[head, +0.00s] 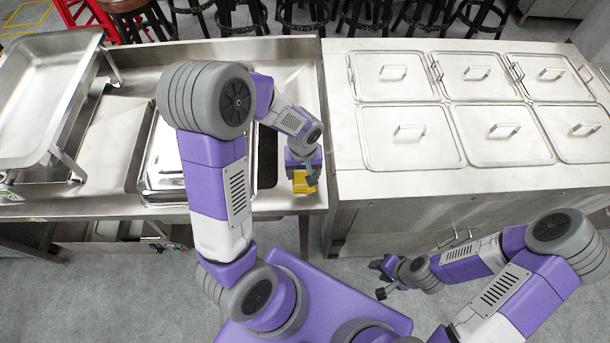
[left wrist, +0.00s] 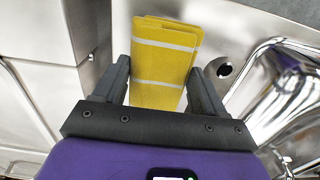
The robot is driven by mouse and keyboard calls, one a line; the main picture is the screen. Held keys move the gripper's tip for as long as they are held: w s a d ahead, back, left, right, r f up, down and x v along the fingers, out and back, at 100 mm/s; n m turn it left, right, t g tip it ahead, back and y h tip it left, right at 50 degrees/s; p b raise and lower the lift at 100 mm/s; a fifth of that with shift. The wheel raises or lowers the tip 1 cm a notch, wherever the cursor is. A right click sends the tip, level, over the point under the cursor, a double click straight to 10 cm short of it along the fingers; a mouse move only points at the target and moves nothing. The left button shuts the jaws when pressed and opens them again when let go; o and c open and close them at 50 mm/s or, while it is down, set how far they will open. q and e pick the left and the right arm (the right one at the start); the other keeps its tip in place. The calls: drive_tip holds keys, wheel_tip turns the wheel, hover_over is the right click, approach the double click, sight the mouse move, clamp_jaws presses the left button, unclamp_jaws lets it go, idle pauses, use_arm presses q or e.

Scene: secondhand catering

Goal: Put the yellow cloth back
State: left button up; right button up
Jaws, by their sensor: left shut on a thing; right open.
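The yellow cloth (head: 302,183) is at my left gripper (head: 303,181), over the right end of the steel sink counter in the head view. In the left wrist view the cloth (left wrist: 160,65) is folded, with pale stripes. It sits between the two dark fingers of my left gripper (left wrist: 161,88), which is shut on it. Whether the cloth touches the counter, I cannot tell. My right gripper (head: 380,279) is open and empty, low over the floor in front of the steel cabinet.
The steel sink counter (head: 290,203) holds a basin partly behind my left arm. A raised steel tray (head: 40,95) stands at the left. A steel unit with several lidded pans (head: 410,137) stands at the right. Stools (head: 290,15) line the back. A round hole (left wrist: 224,67) shows beside the cloth.

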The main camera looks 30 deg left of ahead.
sight(304, 179)
use_arm(q)
drive_tip(key=shift+w+f, duration=0.2)
drive_tip(key=shift+f, duration=2)
drive_tip(key=shift+b, duration=0.3)
drive_tip(key=shift+f, duration=0.2)
drive_tip(key=o, duration=1.1)
drive_tip(key=shift+r, duration=0.1)
